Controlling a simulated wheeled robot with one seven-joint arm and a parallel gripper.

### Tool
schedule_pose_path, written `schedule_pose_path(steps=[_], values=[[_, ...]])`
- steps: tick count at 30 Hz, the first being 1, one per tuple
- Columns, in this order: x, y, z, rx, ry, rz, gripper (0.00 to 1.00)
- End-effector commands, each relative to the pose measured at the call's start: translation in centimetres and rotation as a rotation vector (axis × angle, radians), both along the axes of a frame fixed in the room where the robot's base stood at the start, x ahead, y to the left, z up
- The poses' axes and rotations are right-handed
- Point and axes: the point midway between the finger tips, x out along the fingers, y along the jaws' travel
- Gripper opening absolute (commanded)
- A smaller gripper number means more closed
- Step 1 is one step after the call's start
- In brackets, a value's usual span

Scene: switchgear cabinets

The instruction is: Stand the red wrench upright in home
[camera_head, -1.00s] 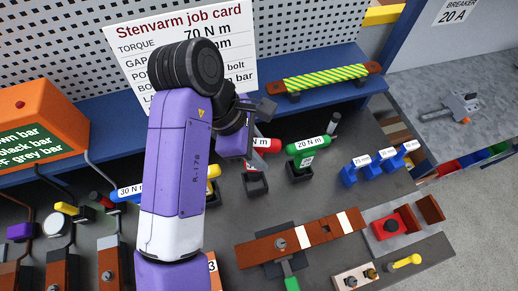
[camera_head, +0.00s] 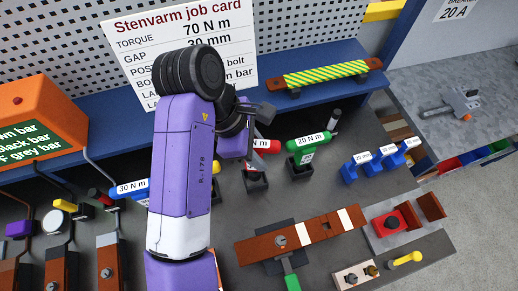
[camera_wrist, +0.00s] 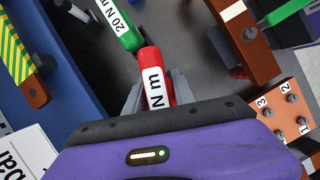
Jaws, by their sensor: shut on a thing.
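The red wrench (camera_head: 262,146) shows just right of my gripper in the head view, with its white "N m" label partly covered. In the wrist view the red wrench (camera_wrist: 151,65) lies between the two grey fingers of my gripper (camera_wrist: 155,90), which is shut on it. A black square holder (camera_head: 256,183), which looks like the home, stands on the bench just below the wrench in the head view. My gripper hides much of the wrench, so I cannot tell whether its lower end is inside the holder.
The green 20 N m wrench (camera_head: 308,146) stands upright in its own holder close on the right. Several blue labelled blocks (camera_head: 380,162) stand further right. A copper bar (camera_head: 300,236) lies in front. The blue shelf (camera_head: 340,98) with a striped bar (camera_head: 325,75) is behind.

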Motion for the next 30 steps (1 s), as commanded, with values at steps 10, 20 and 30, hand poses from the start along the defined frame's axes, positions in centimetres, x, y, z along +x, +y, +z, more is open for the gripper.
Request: schedule_pose_path(steps=[10, 20, 30], values=[[0.0, 0.0, -0.8, -0.001, -0.001, -0.001, 0.0], [0.0, 0.0, -1.5, 0.0, -0.001, 0.0, 0.0], [0.0, 0.0, -2.2, -0.002, 0.0, -0.001, 0.0]])
